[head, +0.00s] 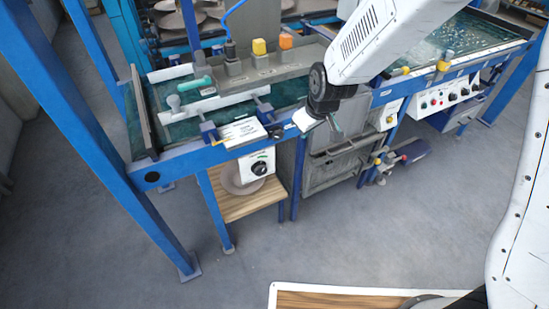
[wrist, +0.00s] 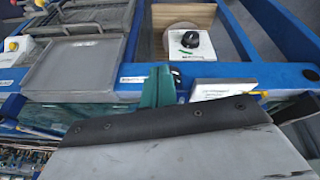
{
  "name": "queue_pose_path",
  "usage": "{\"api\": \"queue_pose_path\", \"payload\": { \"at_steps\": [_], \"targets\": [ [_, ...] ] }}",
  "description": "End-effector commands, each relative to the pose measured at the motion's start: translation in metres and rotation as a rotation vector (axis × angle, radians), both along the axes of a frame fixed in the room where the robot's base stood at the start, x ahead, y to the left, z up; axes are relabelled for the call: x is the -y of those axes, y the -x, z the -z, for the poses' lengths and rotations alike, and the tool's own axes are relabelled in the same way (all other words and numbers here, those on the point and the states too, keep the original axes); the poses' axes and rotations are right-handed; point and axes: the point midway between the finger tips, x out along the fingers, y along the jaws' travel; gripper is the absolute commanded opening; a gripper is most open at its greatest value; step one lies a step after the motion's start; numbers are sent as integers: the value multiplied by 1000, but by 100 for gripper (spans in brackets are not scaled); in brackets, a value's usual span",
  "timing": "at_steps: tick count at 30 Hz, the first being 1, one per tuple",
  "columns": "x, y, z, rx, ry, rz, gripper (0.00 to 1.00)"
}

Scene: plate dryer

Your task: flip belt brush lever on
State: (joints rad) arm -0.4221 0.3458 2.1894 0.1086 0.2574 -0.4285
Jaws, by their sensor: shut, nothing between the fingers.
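A small dark switch (head: 277,133) sits on the beam beside the sign plate. It may be the belt brush lever, but its label is too small to read. In the wrist view it is partly hidden beside the fingers, and its position cannot be told. No contact between fingers and switch is clear.
The white sign plate (head: 243,131) stands on the blue beam (head: 190,165). A white box with a black knob (head: 258,168) hangs below, also in the wrist view (wrist: 190,41). A grey metal tank (head: 325,168) stands under my gripper.

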Motion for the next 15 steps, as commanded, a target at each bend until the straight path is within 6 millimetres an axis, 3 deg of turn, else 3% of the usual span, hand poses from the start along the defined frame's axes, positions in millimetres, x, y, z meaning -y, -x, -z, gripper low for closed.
{"api": "queue_pose_path", "payload": {
  "at_steps": [1, 6, 11, 15],
  "targets": [
    [19, 7, -28, -5, -7, 43, 0],
    [79, 49, -98, -62, -14, 185, 0],
    [131, 105, -149, -112, -14, 325, 0],
    [169, 162, -182, -152, -11, 453, 0]
  ]
}}
